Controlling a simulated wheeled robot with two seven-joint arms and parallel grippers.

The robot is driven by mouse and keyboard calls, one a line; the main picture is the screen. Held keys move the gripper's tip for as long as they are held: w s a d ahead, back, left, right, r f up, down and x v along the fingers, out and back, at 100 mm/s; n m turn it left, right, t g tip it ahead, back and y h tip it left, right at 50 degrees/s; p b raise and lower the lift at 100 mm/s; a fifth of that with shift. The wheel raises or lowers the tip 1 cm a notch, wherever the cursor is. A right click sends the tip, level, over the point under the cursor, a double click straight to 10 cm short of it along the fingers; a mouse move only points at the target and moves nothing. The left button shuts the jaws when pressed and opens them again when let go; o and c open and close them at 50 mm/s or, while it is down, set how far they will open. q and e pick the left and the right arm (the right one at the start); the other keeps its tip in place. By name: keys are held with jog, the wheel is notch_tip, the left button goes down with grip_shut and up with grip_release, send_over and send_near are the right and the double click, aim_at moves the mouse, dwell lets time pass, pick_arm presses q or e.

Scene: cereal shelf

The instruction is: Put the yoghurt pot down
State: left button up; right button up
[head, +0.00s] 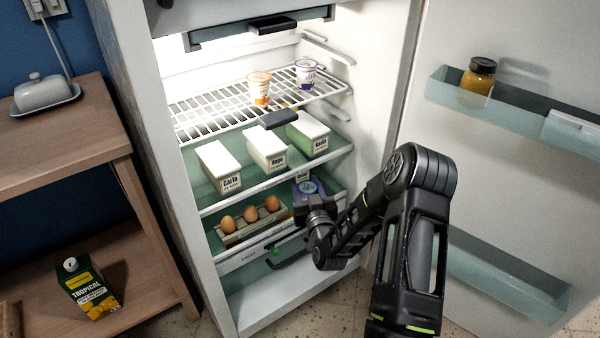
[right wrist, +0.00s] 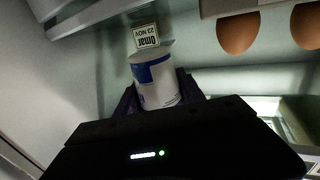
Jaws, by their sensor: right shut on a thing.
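A white and blue yoghurt pot (right wrist: 155,72) is between the fingers of my right gripper (right wrist: 158,95) in the right wrist view. The gripper is shut on it. In the head view my right gripper (head: 308,192) reaches into the fridge at the lower green shelf (head: 225,201), right of the eggs, and the pot's lid (head: 307,187) shows there. A card reading "Omar 23 NOV" (right wrist: 146,36) is just beyond the pot. I cannot tell whether the pot's base touches the shelf. My left gripper is not in view.
An egg rack (head: 252,226) with eggs stands left of my gripper. Several labelled tubs (head: 267,148) stand on the shelf above. An orange pot (head: 259,88) and a purple pot (head: 307,74) stand on the wire shelf (head: 205,115). The open door (head: 500,190) is at the right.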

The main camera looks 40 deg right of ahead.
jog(key=b, duration=0.2)
send_over(300, 179)
jog(key=a+v, duration=0.1)
jog(key=v, duration=0.2)
jog(key=shift+d+f, duration=0.2)
jog(key=shift+w+r, duration=0.1)
jog(key=shift+w, duration=0.1)
notch_tip(300, 179, down, 4)
jog(key=b, duration=0.2)
jog(key=shift+r+b, duration=0.1)
jog(key=shift+b, duration=0.2)
jog(key=shift+r, duration=0.1)
